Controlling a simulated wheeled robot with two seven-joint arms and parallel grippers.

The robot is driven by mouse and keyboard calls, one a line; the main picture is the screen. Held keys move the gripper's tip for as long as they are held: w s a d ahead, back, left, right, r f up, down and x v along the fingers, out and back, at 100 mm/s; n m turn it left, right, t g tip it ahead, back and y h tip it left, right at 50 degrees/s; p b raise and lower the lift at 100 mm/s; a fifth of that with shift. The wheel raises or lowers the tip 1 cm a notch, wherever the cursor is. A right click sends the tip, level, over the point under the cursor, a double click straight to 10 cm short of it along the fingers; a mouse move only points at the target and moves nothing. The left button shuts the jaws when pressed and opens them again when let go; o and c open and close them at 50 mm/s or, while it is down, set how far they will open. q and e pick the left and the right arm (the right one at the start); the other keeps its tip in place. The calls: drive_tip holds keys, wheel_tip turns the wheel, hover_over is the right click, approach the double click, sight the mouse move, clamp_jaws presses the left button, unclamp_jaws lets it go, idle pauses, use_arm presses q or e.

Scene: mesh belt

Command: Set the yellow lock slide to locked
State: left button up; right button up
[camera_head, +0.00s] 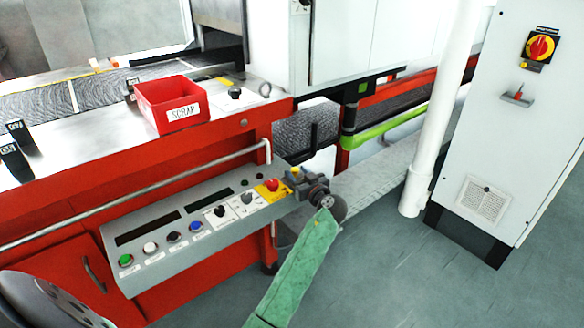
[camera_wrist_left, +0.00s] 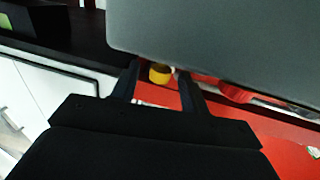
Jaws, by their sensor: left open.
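A small yellow slide (camera_head: 532,66) sits just below the red and yellow rotary switch (camera_head: 541,46) on the pale cabinet at the right; it is too small to read its position. My left gripper (camera_head: 292,181) is far from it, at the right end of the grey control panel. In the left wrist view my gripper (camera_wrist_left: 157,78) is open, with a finger on each side of a small yellow round thing (camera_wrist_left: 160,73). I cannot tell whether they touch it. A small yellow part (camera_head: 295,172) also shows by the gripper in the head view. My right gripper is not in view.
The control panel (camera_head: 165,262) carries buttons, dials and a red stop button (camera_head: 272,185). A red SCRAP bin (camera_head: 172,103) stands above it. A white post (camera_head: 437,110) stands between my left arm and the cabinet (camera_head: 505,140). Floor is clear before the cabinet.

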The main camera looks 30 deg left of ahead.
sight(293, 169)
use_arm(q)
drive_tip(key=shift+x, duration=1.95)
